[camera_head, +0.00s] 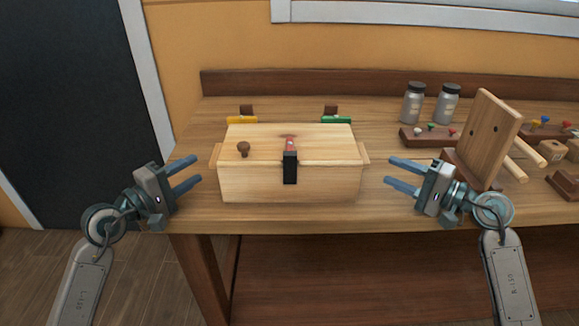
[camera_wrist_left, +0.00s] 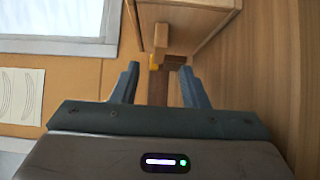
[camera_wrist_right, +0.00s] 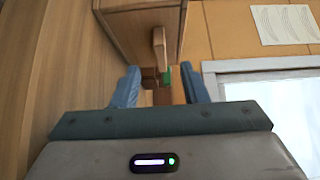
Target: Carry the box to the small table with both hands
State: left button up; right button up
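A light wooden box (camera_head: 260,184) with a lid, a round knob and a black front latch with a red tip sits on the workbench (camera_head: 390,215). It has a small handle on each end. My left gripper (camera_head: 194,171) is open and empty, left of the box and apart from it. In the left wrist view the left handle (camera_wrist_left: 161,38) shows beyond its open fingers (camera_wrist_left: 158,82). My right gripper (camera_head: 388,171) is open and empty, right of the box and apart from it. In the right wrist view the right handle (camera_wrist_right: 159,46) shows beyond its fingers (camera_wrist_right: 160,87). No small table is identifiable.
A yellow clamp (camera_head: 242,119) and a green clamp (camera_head: 336,119) are behind the box. Two grey jars (camera_head: 412,103) and a wooden stand with pegs (camera_head: 482,138) are to the right. A dark door (camera_head: 70,110) is at the left, with wooden floor below it.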

aim_at(212, 158)
pick_arm(q)
jog(key=x, duration=0.7)
jog(key=shift+s, duration=0.1)
pick_arm(e)
jog(key=x, duration=0.7)
jog(key=shift+s, duration=0.1)
pick_arm(q)
grip_shut()
pick_arm(e)
jog(key=shift+d, duration=0.1)
grip_shut()
